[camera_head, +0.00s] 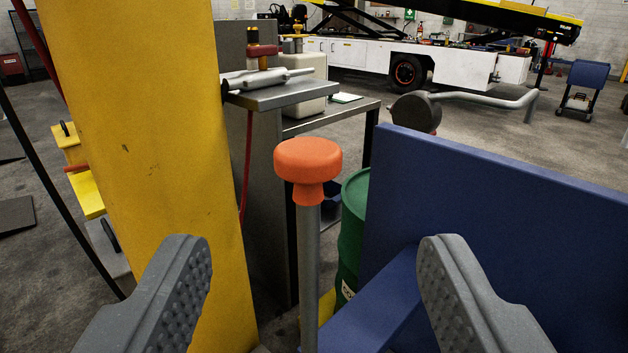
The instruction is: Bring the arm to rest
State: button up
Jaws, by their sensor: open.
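My gripper (315,285) shows at the bottom of the view as two grey, studded fingers. They are wide apart, with nothing held between them. Behind the gap stands an upright grey rod with an orange mushroom-shaped knob (308,160) on top. The knob is above the fingertips in the picture, and neither finger visibly touches it or the rod. The lower end of the rod is out of view.
A yellow post (150,150) stands close on the left and a blue panel (500,200) on the right. Behind are a grey shelf with tools (285,96), a green drum (352,225) and a bent grey rail (490,97). A white belt loader (450,65) stands at the back, beyond open floor.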

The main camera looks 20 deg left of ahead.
jog(key=s+d+r+m+h, duration=0.25)
jog(key=d+r, duration=0.35)
jog(key=r, duration=0.6)
jog(key=s+d+r+m+h, duration=0.15)
jog(key=d+r+h, duration=0.35)
jog(key=r, duration=0.7)
jog(key=s+d+r, duration=0.4)
jog(key=s+r, duration=0.3)
jog(key=s, duration=0.3)
jog(key=s+d+r+m+g, duration=0.1)
jog(key=s+d+r, duration=0.2)
jog(key=s+r, duration=0.5)
jog(key=shift+s+d, duration=0.35)
jog(key=shift+s, duration=0.85)
